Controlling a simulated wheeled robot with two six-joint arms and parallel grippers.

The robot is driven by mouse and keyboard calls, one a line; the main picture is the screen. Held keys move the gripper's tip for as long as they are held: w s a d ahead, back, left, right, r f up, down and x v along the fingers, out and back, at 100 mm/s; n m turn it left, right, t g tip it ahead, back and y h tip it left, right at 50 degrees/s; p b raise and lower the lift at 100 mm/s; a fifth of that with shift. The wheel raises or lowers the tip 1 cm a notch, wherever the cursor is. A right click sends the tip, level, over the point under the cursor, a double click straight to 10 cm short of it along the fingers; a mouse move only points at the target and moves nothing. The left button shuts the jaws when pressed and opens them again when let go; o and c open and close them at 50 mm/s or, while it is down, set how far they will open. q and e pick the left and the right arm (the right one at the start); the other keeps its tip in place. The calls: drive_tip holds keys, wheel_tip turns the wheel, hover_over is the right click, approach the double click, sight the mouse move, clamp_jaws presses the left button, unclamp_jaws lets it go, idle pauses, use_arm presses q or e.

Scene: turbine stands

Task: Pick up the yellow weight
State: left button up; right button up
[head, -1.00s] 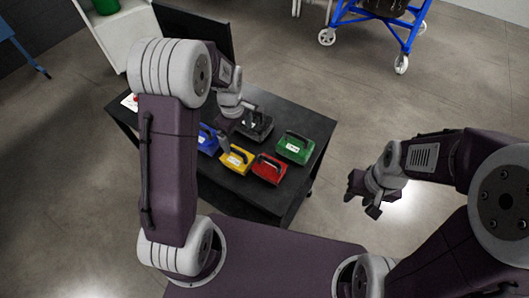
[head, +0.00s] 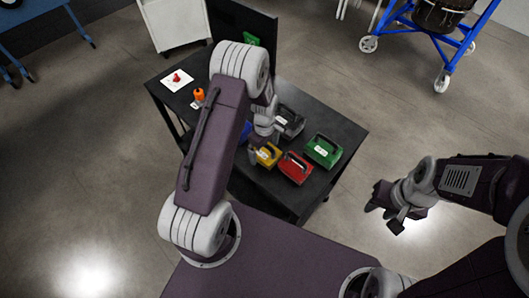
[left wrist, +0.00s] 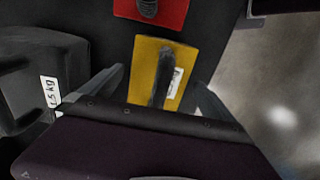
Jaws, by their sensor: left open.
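The yellow weight (head: 270,154) sits on the black table between the blue and red weights, partly hidden by my left gripper (head: 260,143). In the left wrist view, the yellow weight (left wrist: 183,58) has a dark handle and a white label. My left gripper's fingers (left wrist: 153,90) are open, one on each side of the handle. Whether they touch the weight cannot be told. My right gripper (head: 384,211) hangs open and empty over the floor, right of the table.
On the black table (head: 238,190), a red weight (head: 295,169), a green weight (head: 323,151) and a black weight (head: 290,123) stand close by. A blue weight (head: 245,131) is mostly hidden by my left arm.

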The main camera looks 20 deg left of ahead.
use_arm(q)
drive_tip(key=shift+w+d+f, duration=0.15)
drive_tip(key=shift+w+f, duration=0.05)
drive_tip(key=shift+f, duration=0.1)
drive_tip(key=shift+s+r, duration=0.1)
drive_tip(key=shift+s, duration=0.05)
drive_tip(key=c, duration=2.1)
wheel_tip(320, 180, up, 10)
drive_tip(key=shift+b, duration=0.35)
